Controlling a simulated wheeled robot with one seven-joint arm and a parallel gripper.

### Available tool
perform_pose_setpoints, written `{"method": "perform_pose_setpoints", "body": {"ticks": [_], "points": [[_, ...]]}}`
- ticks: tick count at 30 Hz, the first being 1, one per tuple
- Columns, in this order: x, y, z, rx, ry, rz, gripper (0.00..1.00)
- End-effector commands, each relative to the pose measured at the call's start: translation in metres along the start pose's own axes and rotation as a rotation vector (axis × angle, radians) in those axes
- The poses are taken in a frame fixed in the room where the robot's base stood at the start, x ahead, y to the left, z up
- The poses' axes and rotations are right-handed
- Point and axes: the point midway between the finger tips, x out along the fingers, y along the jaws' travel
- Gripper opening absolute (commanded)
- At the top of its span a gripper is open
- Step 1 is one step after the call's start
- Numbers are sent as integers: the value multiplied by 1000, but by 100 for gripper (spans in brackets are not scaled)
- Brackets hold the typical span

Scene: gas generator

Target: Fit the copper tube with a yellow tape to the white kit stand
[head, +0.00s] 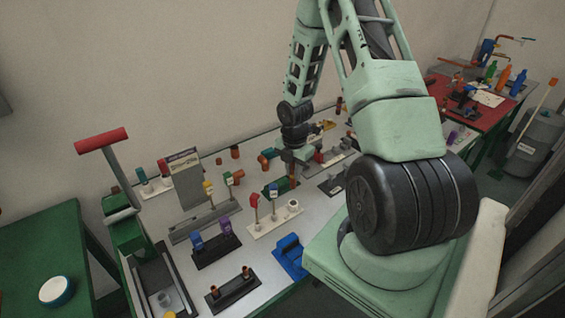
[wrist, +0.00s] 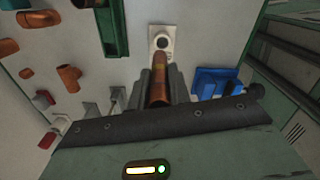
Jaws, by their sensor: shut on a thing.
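My gripper (wrist: 161,72) is shut on a copper tube (wrist: 160,84), seen between its two grey fingers in the wrist view. No yellow tape can be made out on the tube. A white stand (wrist: 168,30) with a dark round opening lies just beyond the tube tip; the tip overlaps its near edge in the picture, and I cannot tell whether they touch. A white kit stand (head: 263,231) there carries a red-topped piece, a blue-topped piece and a pale round socket.
A blue holder (wrist: 210,84) is right of the fingers in the wrist view. A green holder (wrist: 112,35) and copper fittings (wrist: 69,77) are at the left. In the head view, a black stand (head: 217,251) with blue and purple pieces and another black stand (head: 232,292) are nearer.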

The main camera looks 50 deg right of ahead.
Motion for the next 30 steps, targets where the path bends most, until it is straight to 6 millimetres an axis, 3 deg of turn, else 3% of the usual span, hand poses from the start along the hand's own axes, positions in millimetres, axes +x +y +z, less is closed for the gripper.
{"method": "perform_pose_setpoints", "body": {"ticks": [18,30], "points": [[0,-3,2,11,3,2,3],[36,-3,2,10,2,3,3]]}}
